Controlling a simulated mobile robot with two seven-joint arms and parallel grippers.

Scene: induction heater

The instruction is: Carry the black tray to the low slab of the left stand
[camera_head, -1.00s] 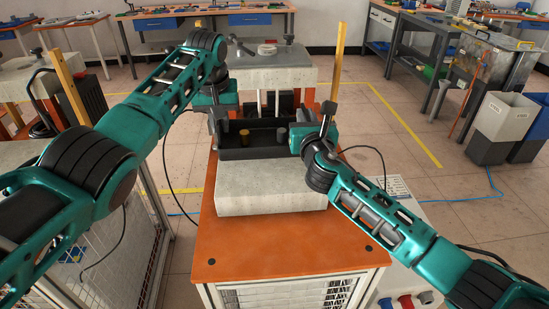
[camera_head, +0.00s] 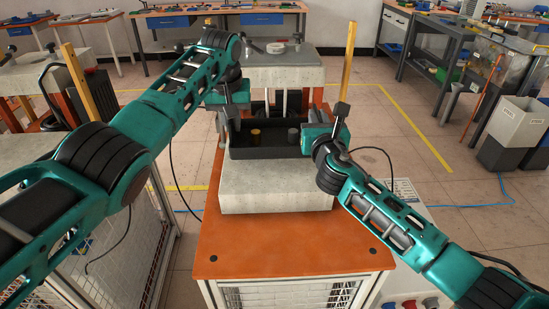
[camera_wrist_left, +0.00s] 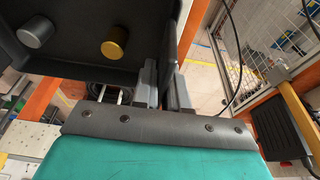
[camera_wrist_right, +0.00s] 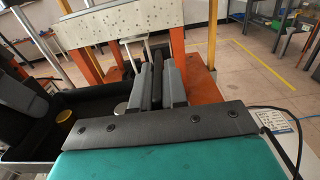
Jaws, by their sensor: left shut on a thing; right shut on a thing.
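The black tray (camera_head: 265,153) is level over the low slab (camera_head: 275,192) of the middle stand; I cannot tell whether they touch. It holds a gold cylinder (camera_head: 255,135) and a grey cylinder (camera_head: 293,135). My left gripper (camera_head: 222,125) is shut on its left wall, and the left wrist view shows the wall between the fingers (camera_wrist_left: 165,85). My right gripper (camera_head: 309,140) is shut on its right wall, also seen in the right wrist view (camera_wrist_right: 160,82). The left stand's low slab (camera_head: 22,148) is at the left edge, partly hidden by my left arm.
The middle stand's upper slab (camera_head: 280,72) is behind the tray, with a yellow post (camera_head: 348,65) at its right. The left stand has an upper slab (camera_head: 35,72) and a yellow post (camera_head: 74,82). Grey bins (camera_head: 515,125) stand at the right.

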